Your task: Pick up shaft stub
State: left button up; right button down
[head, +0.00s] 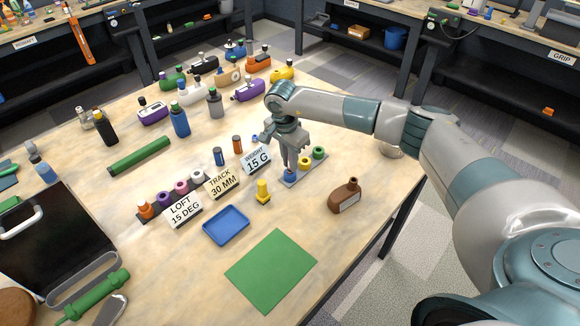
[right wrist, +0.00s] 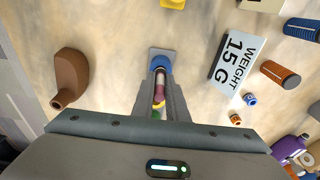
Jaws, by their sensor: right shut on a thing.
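My right gripper (head: 290,172) reaches down over the small grey-blue rack (head: 290,184) behind the brown bottle. In the right wrist view the fingers (right wrist: 161,78) are closed on a narrow dark red piece, seemingly the shaft stub (right wrist: 160,86). A blue ring (right wrist: 159,62) shows at the fingertips, on the rack. The fingers hide most of the held piece, and I cannot tell whether it is clear of the rack. A yellow ring (head: 305,162) and a green ring (head: 318,152) sit further along the rack. My left gripper is not in view.
The "WEIGHT 15 G" sign (head: 257,161) stands close to the rack. Several bottles and club heads fill the far table.

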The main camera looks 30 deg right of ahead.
jog(key=shift+r, duration=0.15)
jog(key=shift+w+r+b, duration=0.1)
jog(key=shift+r+b, duration=0.45)
jog(key=shift+b, duration=0.1)
notch_tip(320, 180, up, 2)
jog(key=shift+r+b, duration=0.15)
jog(key=shift+b, duration=0.7)
jog(key=s+d+r+b, duration=0.4)
jog(key=s+d+r, duration=0.3)
jog(key=s+d, duration=0.1)
jog(key=shift+s+d+r+b, duration=0.2)
jog(key=shift+b, duration=0.1)
jog(key=shift+a, duration=0.15)
